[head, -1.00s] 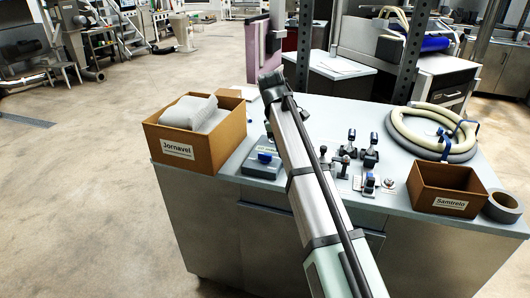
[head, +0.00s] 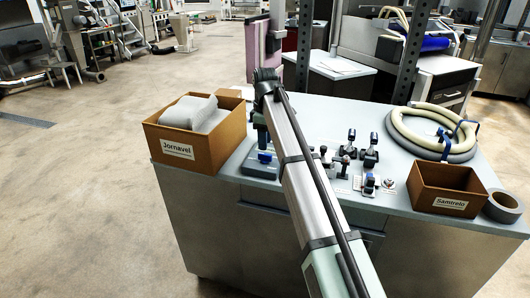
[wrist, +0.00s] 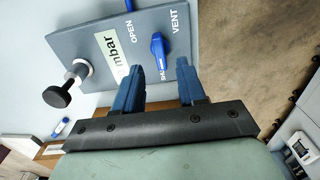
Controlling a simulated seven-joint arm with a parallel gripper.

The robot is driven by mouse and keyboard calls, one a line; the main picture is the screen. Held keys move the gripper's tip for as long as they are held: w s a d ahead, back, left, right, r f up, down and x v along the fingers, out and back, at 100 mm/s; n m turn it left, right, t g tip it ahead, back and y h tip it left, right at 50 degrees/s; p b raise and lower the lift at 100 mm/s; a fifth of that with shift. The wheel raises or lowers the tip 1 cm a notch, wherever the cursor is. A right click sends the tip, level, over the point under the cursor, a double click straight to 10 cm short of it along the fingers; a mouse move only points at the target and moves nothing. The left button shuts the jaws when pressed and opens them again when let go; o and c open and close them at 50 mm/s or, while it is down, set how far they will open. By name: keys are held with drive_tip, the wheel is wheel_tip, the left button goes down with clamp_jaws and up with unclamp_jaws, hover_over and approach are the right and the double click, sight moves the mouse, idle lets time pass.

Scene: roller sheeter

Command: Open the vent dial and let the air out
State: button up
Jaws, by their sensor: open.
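The vent dial (wrist: 157,50) is a blue lever-shaped knob on a grey panel (wrist: 93,28). The panel reads OPEN, VENT, mbar and a partly covered SHUT, and the dial's lower end lies by SHUT. My gripper (wrist: 160,68) is open, its two blue fingers apart on either side of the dial's lower end. I cannot tell whether they touch it. In the head view the grey panel box (head: 262,170) sits on the bench, and my gripper (head: 262,140) hangs over it, partly hidden by my arm.
A black knob (wrist: 56,95) on a pale stem stands left of the dial. The Jornavel box (head: 215,150) is left of the panel.

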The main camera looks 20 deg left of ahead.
sight(265, 154)
drive_tip(key=shift+f, duration=2.6)
drive_tip(key=shift+c, duration=0.3)
clamp_jaws()
